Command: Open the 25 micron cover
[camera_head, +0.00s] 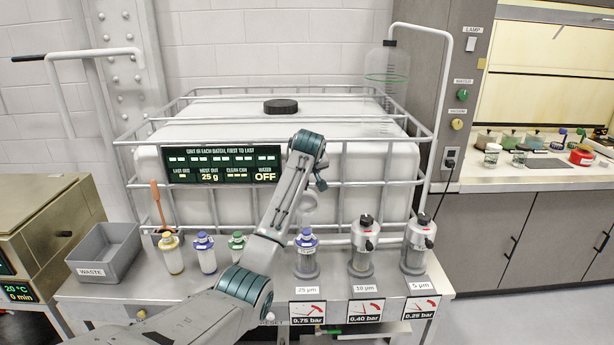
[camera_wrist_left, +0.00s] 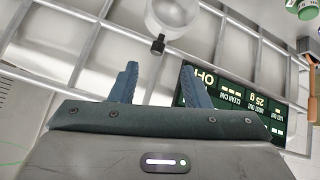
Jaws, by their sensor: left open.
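The 25 µm station (camera_head: 305,265) stands behind its label (camera_head: 307,290) in the head view. A blue-capped bottle (camera_head: 306,238) shows at its top, with no grey metal cover over it. A pale, rounded piece (camera_head: 308,208), seemingly its cover swung up, stands just above and behind the bottle. In the left wrist view a round, pale cup-like piece (camera_wrist_left: 172,14) with a black knob (camera_wrist_left: 157,45) lies beyond the fingertips, apart from them. My left gripper (camera_head: 320,182) is above the station, and its fingers (camera_wrist_left: 159,70) are open and empty. My right gripper is out of view.
The 10 µm (camera_head: 362,235) and 5 µm (camera_head: 418,235) stations to the right have grey covers down. Several capped bottles (camera_head: 204,250) and a waste bin (camera_head: 105,250) stand to the left. A caged white tank (camera_head: 370,165) is close behind.

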